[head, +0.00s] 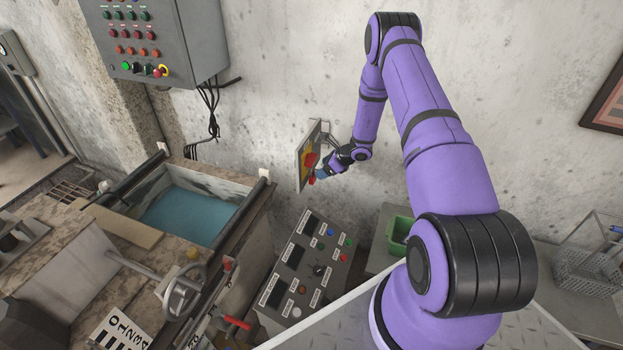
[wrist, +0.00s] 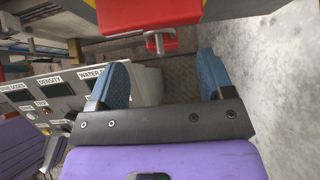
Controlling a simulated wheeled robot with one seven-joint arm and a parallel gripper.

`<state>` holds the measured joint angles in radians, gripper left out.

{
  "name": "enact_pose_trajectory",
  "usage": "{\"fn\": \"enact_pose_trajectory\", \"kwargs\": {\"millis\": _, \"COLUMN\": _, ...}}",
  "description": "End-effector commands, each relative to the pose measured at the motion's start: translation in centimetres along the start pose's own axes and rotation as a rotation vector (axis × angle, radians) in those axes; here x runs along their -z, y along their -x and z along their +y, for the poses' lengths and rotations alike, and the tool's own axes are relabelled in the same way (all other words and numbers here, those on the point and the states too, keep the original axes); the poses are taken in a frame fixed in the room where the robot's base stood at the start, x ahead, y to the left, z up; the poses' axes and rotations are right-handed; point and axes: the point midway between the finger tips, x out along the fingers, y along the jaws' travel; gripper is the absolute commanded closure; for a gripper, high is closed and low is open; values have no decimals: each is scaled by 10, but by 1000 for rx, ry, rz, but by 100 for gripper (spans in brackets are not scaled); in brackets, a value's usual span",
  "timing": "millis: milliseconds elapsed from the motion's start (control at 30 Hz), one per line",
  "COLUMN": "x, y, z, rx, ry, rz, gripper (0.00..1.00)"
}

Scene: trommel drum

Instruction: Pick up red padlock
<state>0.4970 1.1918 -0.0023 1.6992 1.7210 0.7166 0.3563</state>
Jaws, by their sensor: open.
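The red padlock (wrist: 170,42) shows at the top of the wrist view, with a grey metal shackle against a larger red part (wrist: 125,14). In the head view a small red piece (head: 311,180), likely the padlock, sits low on the yellow and red switch (head: 309,161) of a wall box. My gripper (wrist: 163,72) is open, its two blue fingers wide apart. The padlock appears ahead of the gap between the fingertips, and nothing is between them. In the head view my gripper (head: 321,174) is close beside the switch and partly hides that spot.
A sloped control panel (head: 306,268) with buttons stands below the wall box. A green bin (head: 398,233) is to its right. The concrete wall (head: 285,70) is close behind my arm. A water tank (head: 185,213) and a handwheel (head: 184,297) lie to the left.

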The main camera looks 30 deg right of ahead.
Motion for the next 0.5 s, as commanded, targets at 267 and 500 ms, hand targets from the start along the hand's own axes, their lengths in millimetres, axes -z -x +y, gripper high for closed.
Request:
{"fn": "enact_pose_trajectory", "kwargs": {"millis": 267, "x": 3, "y": -27, "z": 0, "rx": -2, "ry": 1, "rz": 0, "gripper": 26}}
{"fn": "enact_pose_trajectory", "kwargs": {"millis": 500, "x": 8, "y": -59, "z": -1, "rx": -2, "ry": 2, "rz": 0, "gripper": 26}}
